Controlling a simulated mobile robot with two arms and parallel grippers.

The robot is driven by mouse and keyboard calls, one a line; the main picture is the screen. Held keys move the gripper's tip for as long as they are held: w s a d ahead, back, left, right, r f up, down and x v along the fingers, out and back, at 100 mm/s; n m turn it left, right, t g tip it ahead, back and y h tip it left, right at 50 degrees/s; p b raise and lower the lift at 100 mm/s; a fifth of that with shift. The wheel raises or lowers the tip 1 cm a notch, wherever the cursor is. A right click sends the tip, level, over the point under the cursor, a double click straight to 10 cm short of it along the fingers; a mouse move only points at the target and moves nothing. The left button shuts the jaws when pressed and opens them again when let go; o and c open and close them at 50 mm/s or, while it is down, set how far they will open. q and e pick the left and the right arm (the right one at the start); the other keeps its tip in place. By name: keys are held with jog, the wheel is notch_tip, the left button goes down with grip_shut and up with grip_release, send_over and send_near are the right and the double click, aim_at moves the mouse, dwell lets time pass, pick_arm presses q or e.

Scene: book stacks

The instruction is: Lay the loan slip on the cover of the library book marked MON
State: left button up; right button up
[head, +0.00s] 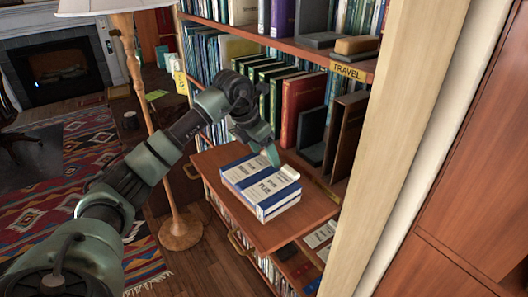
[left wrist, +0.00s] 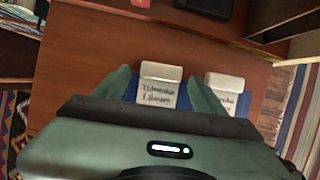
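Two blue-and-white books lie side by side on the pulled-out wooden board in the head view. The left one (head: 238,171) appears marked MON, in small print; the nearer right one (head: 266,190) is marked TUE. My left gripper (head: 272,157) is low over their far end, beside a small whitish piece (head: 289,172). In the left wrist view its green fingers (left wrist: 160,84) stand apart, with a white card (left wrist: 158,88) lettered "Library" between them and blue beside it. A similar card (left wrist: 225,92) lies to the right. I cannot tell which piece is the loan slip. My right gripper is out of view.
The wooden board (head: 292,227) has free room in front of the books. Behind it stands a bookcase with upright books (head: 300,103) and a TRAVEL label (head: 347,71). A floor lamp (head: 181,229) stands at left, and a pale upright post (head: 408,130) at right.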

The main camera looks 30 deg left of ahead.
aim_at(251, 166)
pick_arm(q)
jog(key=shift+r, duration=0.3)
jog(key=shift+s+r, duration=0.15)
jog(key=shift+r, duration=0.2)
jog(key=b+v, duration=0.2)
jog(key=v, duration=0.9)
